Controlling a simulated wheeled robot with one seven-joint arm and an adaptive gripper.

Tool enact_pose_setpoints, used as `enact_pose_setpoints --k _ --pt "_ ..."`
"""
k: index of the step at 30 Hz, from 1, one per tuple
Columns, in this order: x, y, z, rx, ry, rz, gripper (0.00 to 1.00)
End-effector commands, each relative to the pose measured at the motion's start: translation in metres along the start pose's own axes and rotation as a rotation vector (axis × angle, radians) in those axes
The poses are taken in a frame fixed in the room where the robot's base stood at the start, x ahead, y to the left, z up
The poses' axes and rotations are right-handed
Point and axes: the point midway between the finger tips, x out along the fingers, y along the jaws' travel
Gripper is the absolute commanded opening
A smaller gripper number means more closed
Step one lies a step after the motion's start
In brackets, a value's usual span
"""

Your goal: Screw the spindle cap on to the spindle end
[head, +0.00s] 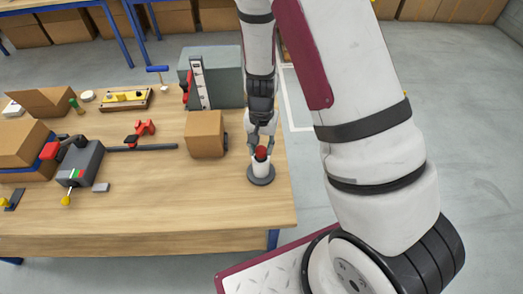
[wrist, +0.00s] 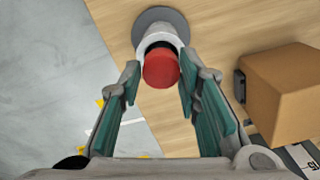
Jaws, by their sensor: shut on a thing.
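The red spindle cap (head: 261,153) is between the fingertips of my gripper (head: 262,143), which is shut on it. In the wrist view the cap (wrist: 161,69) shows between the two teal-padded fingers (wrist: 159,76). The white upright spindle end (head: 261,168) stands on a round grey base (head: 261,179) near the table's right edge. In the wrist view the white spindle (wrist: 148,40) shows just behind the cap, with a dark band between them. The cap is at the spindle's top; I cannot tell whether its thread is engaged.
A cardboard box (head: 205,134) stands close left of the spindle. A grey-green block (head: 222,76) with a ruler-like upright (head: 199,82) is behind. A grey device (head: 80,163), red clamp (head: 144,129) and other boxes lie left. The front of the wooden table (head: 180,220) is clear.

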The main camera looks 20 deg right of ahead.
Motion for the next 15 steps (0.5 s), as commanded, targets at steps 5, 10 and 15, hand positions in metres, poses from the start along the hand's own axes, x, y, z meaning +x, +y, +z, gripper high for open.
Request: enact_pose_setpoints --k 5,10,15 --pt "-0.0010 -0.0027 0.0024 0.326 -0.001 -0.002 0.07" --pt "-0.0011 -0.0034 0.0014 0.582 -0.001 -0.004 0.07" --pt "-0.0009 -0.0039 0.0006 0.659 -0.001 -0.006 0.07"
